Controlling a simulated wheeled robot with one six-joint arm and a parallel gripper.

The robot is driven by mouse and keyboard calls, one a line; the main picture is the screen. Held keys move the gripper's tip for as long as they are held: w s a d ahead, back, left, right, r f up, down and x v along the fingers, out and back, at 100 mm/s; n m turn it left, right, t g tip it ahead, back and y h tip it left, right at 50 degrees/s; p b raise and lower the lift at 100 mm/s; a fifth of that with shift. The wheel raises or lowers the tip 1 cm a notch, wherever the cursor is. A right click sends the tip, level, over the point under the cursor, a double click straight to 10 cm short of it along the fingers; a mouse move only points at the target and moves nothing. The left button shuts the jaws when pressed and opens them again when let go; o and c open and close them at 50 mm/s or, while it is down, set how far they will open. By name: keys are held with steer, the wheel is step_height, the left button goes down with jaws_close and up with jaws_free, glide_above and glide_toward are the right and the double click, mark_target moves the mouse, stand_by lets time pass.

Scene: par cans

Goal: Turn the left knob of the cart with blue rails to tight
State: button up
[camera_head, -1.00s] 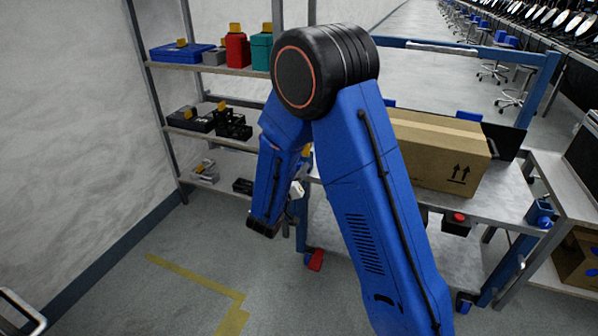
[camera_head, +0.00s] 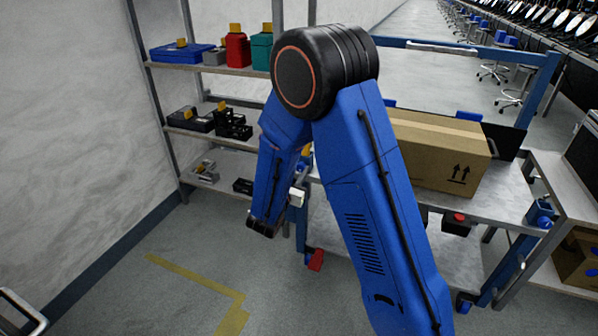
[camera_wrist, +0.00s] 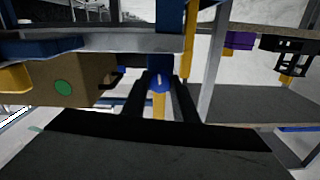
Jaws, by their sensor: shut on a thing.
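The cart with blue rails (camera_head: 505,205) stands at the centre right in the head view. Its left knob (camera_wrist: 158,82) is blue with a white mark and shows in the middle of the wrist view. My gripper (camera_wrist: 162,92) has its dark fingers on both sides of this knob and is shut on it.
A cardboard box (camera_head: 436,150) sits on the cart. A dark unit with a red button (camera_head: 458,217) hangs at its front edge, and a blue fitting (camera_head: 540,214) is at its right corner. A shelf rack (camera_head: 215,142) with boxes stands behind left.

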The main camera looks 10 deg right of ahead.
steer(key=shift+f, duration=0.1)
stand_by(0.3)
steer(key=o, duration=1.1)
steer(key=shift+c, duration=0.2)
steer(key=shift+s, duration=0.1)
steer(key=v, duration=1.7)
steer(key=shift+a, duration=0.15)
